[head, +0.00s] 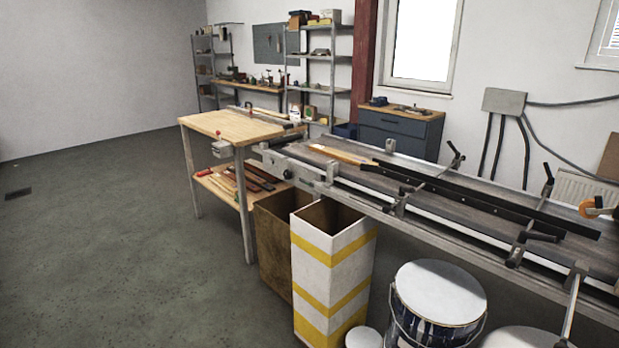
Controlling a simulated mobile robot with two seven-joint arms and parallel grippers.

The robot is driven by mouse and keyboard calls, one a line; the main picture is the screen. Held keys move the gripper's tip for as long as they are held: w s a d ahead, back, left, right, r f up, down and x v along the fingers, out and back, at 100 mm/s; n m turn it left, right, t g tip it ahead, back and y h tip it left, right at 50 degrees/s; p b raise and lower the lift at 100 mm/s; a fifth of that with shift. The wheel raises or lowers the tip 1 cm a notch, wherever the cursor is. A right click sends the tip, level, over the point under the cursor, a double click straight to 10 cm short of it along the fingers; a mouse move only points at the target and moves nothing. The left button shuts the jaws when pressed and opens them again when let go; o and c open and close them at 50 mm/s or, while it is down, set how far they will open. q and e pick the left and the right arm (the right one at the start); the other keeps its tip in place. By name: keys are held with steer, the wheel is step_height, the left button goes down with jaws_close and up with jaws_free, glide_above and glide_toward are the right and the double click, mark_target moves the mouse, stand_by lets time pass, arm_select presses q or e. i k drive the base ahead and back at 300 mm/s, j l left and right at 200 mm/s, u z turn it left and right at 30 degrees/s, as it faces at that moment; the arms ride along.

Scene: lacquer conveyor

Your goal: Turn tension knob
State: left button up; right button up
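The conveyor (485,207) runs from the right edge toward the middle of the head view, with a dark belt and metal side rails. Several black lever handles (540,237) stand on its sides. A small dark round part (287,174), possibly a knob, sits at the conveyor's left end; it is too small to tell for sure. An orange round part (587,208) shows at the far right. I cannot tell which of these is the tension knob. Neither of my grippers is in view.
A tall white-and-yellow striped bin (325,270) and a brown bin (272,240) stand before the conveyor's left end. Lidded buckets (440,293) stand in front at the right. A wooden workbench (222,125) stands beyond.

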mark_target(288, 175)
steer(key=i+j, duration=0.2)
steer(key=i+z, duration=0.2)
steer(key=z, duration=0.35)
steer(key=i+j+z, duration=0.45)
steer(key=j+z, duration=0.2)
steer(key=i+j, duration=0.15)
steer(key=j, duration=0.15)
steer(key=i+j+z, duration=0.15)
steer(key=i+j, duration=0.1)
steer(key=j, duration=0.3)
